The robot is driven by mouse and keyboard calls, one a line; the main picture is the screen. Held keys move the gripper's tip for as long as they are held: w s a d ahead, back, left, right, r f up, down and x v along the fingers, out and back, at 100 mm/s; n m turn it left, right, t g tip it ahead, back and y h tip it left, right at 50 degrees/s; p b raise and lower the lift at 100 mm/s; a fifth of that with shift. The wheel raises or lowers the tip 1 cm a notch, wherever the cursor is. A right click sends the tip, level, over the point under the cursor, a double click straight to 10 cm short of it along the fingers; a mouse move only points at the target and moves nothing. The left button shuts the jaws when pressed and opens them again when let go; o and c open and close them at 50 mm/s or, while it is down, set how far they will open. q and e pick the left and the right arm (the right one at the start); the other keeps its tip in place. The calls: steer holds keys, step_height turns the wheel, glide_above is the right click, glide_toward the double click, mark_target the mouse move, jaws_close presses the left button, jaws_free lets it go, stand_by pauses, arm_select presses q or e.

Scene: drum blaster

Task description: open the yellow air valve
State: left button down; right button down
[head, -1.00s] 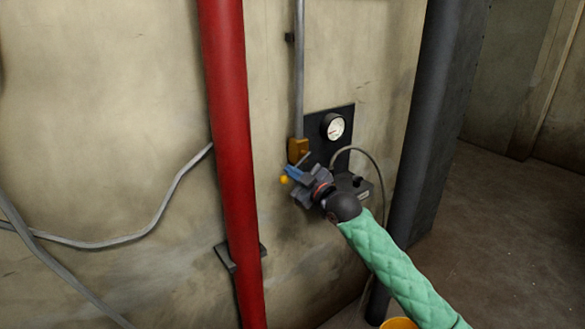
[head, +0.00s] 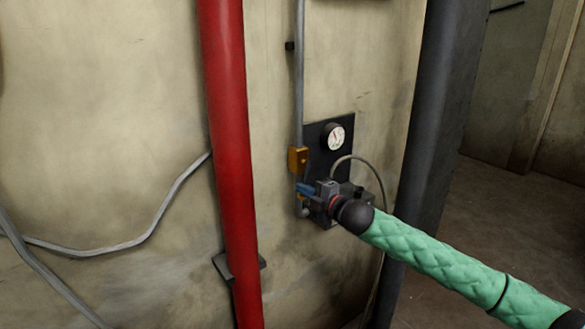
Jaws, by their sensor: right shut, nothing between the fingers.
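An orange-yellow valve body (head: 298,160) sits on a grey vertical pipe, at the left edge of a dark wall panel (head: 318,158). My right gripper (head: 303,192) is just below the valve body, in front of the panel's lower left part. It is shut with nothing held, and blue shows on its fingers. The valve's handle cannot be made out; the gripper may hide it. Whether the gripper touches the valve cannot be told. A round white gauge (head: 333,137) is on the panel's upper right, with a dark reddish needle. My left gripper is not in view.
A thick red pipe (head: 229,150) stands left of the panel, with a dark bracket (head: 238,262) at its lower part. A dark column (head: 430,140) stands to the right. Floor is open at far right.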

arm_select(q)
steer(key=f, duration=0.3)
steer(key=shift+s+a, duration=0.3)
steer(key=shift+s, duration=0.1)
arm_select(e)
steer(key=shift+w+d+f+n, duration=0.1)
steer(key=shift+w+d+n, duration=0.15)
steer(key=shift+n, duration=0.25)
steer(key=shift+w+d+f+n, duration=0.1)
steer(key=shift+d+n, duration=0.15)
steer(key=shift+n, duration=0.25)
arm_select(q)
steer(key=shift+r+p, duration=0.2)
steer(key=shift+p, duration=0.1)
arm_select(e)
steer(key=shift+a, duration=0.1)
